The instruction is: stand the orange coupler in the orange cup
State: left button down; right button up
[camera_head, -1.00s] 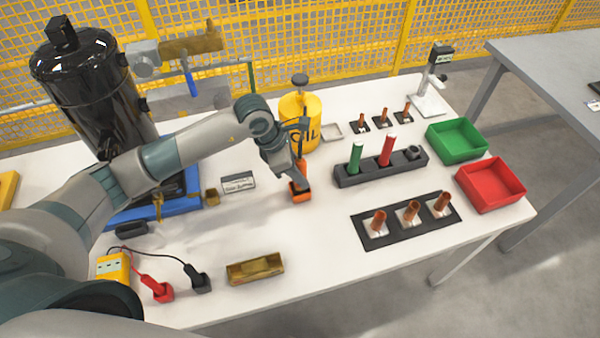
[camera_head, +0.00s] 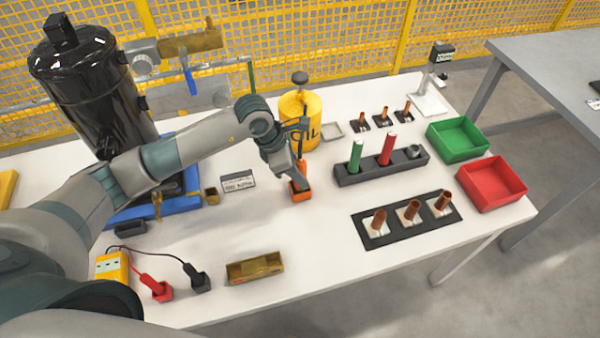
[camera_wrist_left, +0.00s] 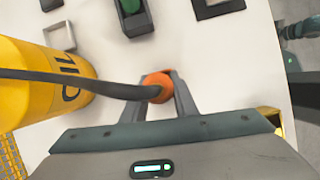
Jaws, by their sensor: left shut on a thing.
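The orange cup (camera_head: 300,196) stands on the white table near its middle, in front of the oil can. My left gripper (camera_head: 299,180) points down right at the cup and is shut on the orange coupler (camera_wrist_left: 157,83). In the left wrist view the coupler shows as a round orange end between the two fingers (camera_wrist_left: 160,103), with a dark hose (camera_wrist_left: 100,84) running to it from the left. The fingers hide much of the coupler in the head view, and I cannot tell whether it rests on the cup's floor. My right gripper is not in view.
The yellow oil can (camera_head: 301,110) stands close behind the gripper. A dark holder (camera_head: 350,175) with green and red cylinders is to the right. A small label sign (camera_head: 238,181) and a brass tray (camera_head: 254,268) are nearby. Clear table lies in front of the cup.

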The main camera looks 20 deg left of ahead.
pick_arm(q)
jog(key=shift+f+b, duration=0.45)
jog(key=shift+f, duration=0.05)
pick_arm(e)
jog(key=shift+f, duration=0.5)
pick_arm(q)
jog(key=c, duration=1.5)
grip_release()
jog(key=shift+o, duration=0.8)
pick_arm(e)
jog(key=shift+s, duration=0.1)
pick_arm(q)
jog(key=shift+s, duration=0.1)
jog(key=shift+a, duration=0.1)
jog(key=b+v, duration=0.3)
jog(key=v, duration=1.4)
jog(key=shift+a+r, duration=0.15)
jog(key=shift+r, duration=0.1)
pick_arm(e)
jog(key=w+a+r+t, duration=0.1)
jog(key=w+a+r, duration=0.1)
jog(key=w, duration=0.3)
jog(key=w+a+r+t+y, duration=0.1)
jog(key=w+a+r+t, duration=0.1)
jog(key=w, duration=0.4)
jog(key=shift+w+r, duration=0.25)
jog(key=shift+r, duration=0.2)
